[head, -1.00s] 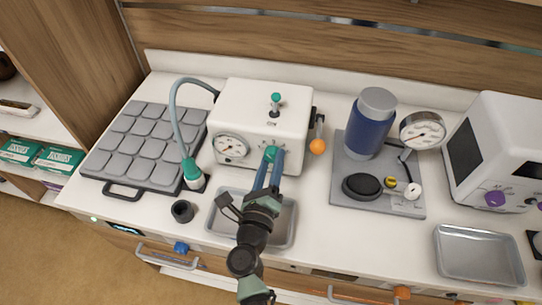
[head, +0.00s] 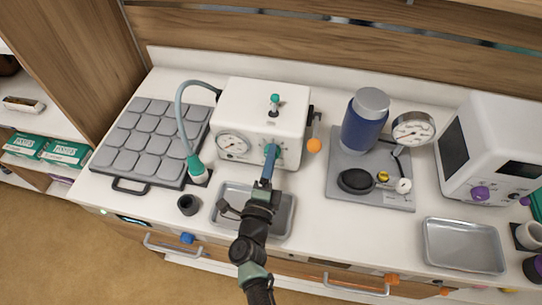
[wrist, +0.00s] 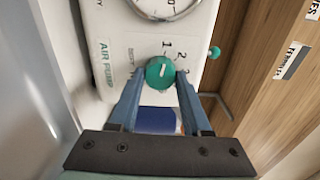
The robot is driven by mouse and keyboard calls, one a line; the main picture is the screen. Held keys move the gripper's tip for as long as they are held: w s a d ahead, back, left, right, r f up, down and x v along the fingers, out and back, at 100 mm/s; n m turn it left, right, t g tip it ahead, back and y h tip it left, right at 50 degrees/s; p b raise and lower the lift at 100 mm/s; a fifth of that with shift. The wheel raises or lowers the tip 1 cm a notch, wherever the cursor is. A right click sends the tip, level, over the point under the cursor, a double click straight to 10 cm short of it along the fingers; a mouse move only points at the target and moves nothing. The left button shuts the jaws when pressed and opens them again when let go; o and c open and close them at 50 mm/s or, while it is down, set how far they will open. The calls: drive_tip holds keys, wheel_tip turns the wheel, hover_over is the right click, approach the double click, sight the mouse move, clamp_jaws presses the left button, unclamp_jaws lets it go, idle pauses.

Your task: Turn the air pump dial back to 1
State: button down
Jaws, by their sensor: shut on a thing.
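The air pump (head: 262,105) is a white box with a round gauge (head: 233,145) on its front and a green-topped knob on top. Its green dial (wrist: 160,73) carries a short white mark and sits by the printed 1 and 2 in the wrist view. My gripper (wrist: 160,85) is shut on the dial, one blue finger on each side. In the head view my gripper (head: 271,152) mostly hides the dial.
A metal tray (head: 284,222) lies under my arm, with a small black cup (head: 188,204) to its left. A grey padded mat (head: 150,140) lies left of the pump. A blue canister (head: 363,127) on a grey plate and another tray (head: 463,246) are to the right.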

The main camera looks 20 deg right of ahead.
drive_tip(key=shift+n, duration=0.3)
drive_tip(key=shift+c, duration=1.8)
unclamp_jaws()
drive_tip(key=v, duration=1.3)
drive_tip(key=shift+w, duration=0.15)
